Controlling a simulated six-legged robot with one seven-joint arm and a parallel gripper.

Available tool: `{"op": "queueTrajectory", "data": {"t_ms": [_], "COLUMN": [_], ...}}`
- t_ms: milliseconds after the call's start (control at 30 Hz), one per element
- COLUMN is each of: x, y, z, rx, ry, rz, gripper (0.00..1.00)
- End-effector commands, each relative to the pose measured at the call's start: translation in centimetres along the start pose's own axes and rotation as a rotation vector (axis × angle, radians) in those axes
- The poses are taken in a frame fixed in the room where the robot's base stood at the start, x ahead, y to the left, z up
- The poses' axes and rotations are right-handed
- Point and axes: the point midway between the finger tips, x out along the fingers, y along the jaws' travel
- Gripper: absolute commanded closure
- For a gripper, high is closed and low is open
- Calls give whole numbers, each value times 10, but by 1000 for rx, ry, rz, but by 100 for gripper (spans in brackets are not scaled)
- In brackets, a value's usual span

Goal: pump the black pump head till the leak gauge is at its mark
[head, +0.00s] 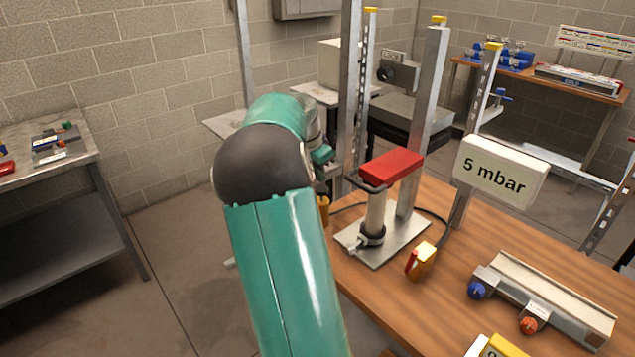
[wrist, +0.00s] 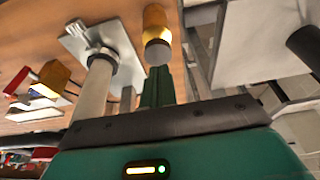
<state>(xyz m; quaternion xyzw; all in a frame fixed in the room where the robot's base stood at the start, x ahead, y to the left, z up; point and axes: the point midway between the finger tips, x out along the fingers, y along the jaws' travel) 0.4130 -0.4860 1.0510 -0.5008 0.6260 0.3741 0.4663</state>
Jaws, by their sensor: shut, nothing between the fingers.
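The pump is a pale upright cylinder (head: 375,214) with a black collar, on a metal plate (head: 402,240) on the wooden table. Its black pump head (head: 366,183) is a looped handle at the top, beside a red block (head: 391,166). In the wrist view the pale cylinder (wrist: 95,92) stands left of my gripper (wrist: 158,72). My green fingers are together with nothing between them, apart from the pump. In the head view my arm mostly hides the gripper. A sign (head: 498,171) reads "5 mbar"; no gauge needle can be made out.
A yellow-orange cylinder (wrist: 157,35) lies just beyond my fingertips in the wrist view. A small yellow block with a red part (head: 421,261) sits right of the plate. Metal posts (head: 425,115) rise behind the pump. A rail with blue and orange knobs (head: 545,297) lies at right.

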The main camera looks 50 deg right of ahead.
Motion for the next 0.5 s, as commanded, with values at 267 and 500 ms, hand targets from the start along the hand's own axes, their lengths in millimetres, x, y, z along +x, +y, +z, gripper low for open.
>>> {"op": "queueTrajectory", "data": {"t_ms": [267,500], "x": [-58,-89], "y": [0,2], "z": [-1,-1], "rx": [-2,-2], "ry": [3,2], "rz": [-7,-4], "gripper": [100,100]}}
